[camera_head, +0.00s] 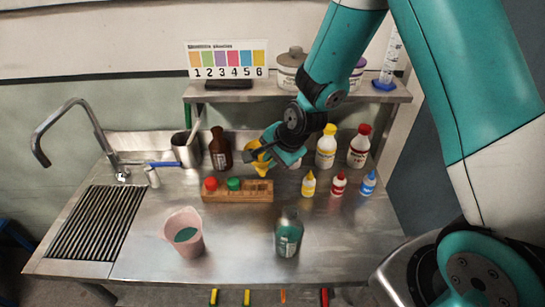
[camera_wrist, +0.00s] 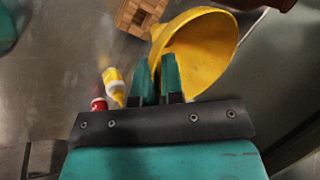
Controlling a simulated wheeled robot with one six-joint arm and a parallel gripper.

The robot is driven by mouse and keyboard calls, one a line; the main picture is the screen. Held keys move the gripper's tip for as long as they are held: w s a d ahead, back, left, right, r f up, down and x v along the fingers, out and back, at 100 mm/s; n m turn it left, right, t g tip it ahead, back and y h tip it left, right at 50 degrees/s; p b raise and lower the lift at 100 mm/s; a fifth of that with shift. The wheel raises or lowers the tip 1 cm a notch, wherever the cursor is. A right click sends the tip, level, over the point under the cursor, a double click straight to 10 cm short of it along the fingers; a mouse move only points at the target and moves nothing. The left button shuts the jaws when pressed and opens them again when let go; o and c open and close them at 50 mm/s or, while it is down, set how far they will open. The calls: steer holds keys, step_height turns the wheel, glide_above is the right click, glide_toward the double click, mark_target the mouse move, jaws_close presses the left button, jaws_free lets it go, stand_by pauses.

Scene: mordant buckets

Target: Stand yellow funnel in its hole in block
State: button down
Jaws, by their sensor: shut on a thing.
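The yellow funnel (camera_head: 256,160) is held by my gripper (camera_head: 270,155) above the right part of the wooden block. In the wrist view the funnel (camera_wrist: 208,48) shows its wide mouth, and the fingers of my gripper (camera_wrist: 158,72) are shut at its near side. The wooden block (camera_head: 240,192) lies on the steel counter, with a red piece (camera_head: 211,184) and a green piece (camera_head: 234,184) in its left half. One end of the block (camera_wrist: 140,14) shows at the top of the wrist view. I cannot tell whether the funnel's spout touches the block.
A brown bottle (camera_head: 220,148) stands behind the block. Small yellow (camera_head: 309,184), red (camera_head: 339,184) and blue (camera_head: 369,183) bottles stand to its right. A pink bucket (camera_head: 184,232) and a dark teal bottle (camera_head: 288,233) stand in front. A shelf edge (camera_head: 240,96) runs behind.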

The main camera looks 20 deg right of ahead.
steer(key=shift+f+b, duration=2.6)
steer(key=shift+f, duration=0.9)
steer(key=c, duration=1.2)
jaws_free()
steer(key=shift+o, duration=0.2)
steer(key=shift+r, duration=0.1)
steer(key=b+v, duration=0.1)
steer(key=v, duration=1.6)
steer(key=shift+r+b, duration=0.15)
steer(key=shift+b, duration=0.15)
steer(key=s+a+r+n+g, duration=0.2)
steer(key=s+a+n, duration=0.3)
steer(key=s+n, duration=0.4)
steer(key=s+a+r+n+g+y, duration=0.1)
steer(key=s+a+r+n+g, duration=0.2)
steer(key=s+n, duration=0.6)
steer(key=shift+a+r+n+y, duration=0.2)
steer(key=shift+a+n+y, duration=0.1)
steer(key=shift+a+n, duration=0.75)
